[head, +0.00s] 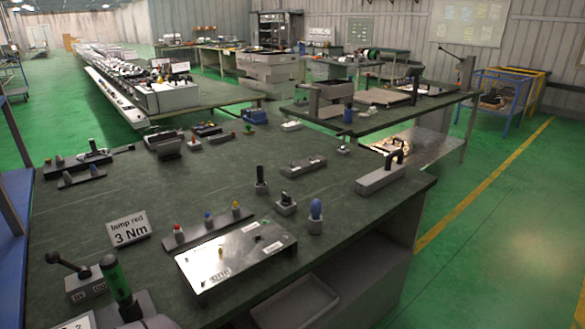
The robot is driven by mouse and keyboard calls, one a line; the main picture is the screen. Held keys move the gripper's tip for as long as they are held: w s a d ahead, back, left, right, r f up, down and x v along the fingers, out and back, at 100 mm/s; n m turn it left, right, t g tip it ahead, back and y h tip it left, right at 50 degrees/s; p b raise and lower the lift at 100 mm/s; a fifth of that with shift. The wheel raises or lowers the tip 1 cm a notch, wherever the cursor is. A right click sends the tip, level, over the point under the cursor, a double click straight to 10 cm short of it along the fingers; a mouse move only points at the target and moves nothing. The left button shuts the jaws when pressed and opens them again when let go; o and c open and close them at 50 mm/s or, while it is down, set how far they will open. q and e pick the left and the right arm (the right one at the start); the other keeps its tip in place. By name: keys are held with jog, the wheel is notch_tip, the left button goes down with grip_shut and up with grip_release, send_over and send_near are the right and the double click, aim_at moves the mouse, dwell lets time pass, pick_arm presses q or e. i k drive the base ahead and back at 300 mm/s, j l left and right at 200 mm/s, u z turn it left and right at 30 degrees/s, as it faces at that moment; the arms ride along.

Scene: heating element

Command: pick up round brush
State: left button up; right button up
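No thing in the head view can be told for certain as the round brush. Several small upright tools stand in grey holders on the dark green workbench (110,190). One is a thin black tool (260,174), one is a short dark piece in a square block (286,202), and one has a rounded blue top (316,211). They are too small to show bristles clearly. Neither of my grippers is in view.
A shiny metal plate (236,257) lies near the bench front, beside a rack (208,233) with coloured knobs. A sign (129,229) reads 3 Nm. A green-handled tool (115,280) stands at lower left. A grey block with black handle (381,178) sits at the right edge.

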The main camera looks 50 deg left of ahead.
aim_at(260, 171)
jog(key=i+u, duration=0.2)
jog(key=i, duration=0.3)
jog(key=i+l+u, duration=0.2)
jog(key=i, duration=0.3)
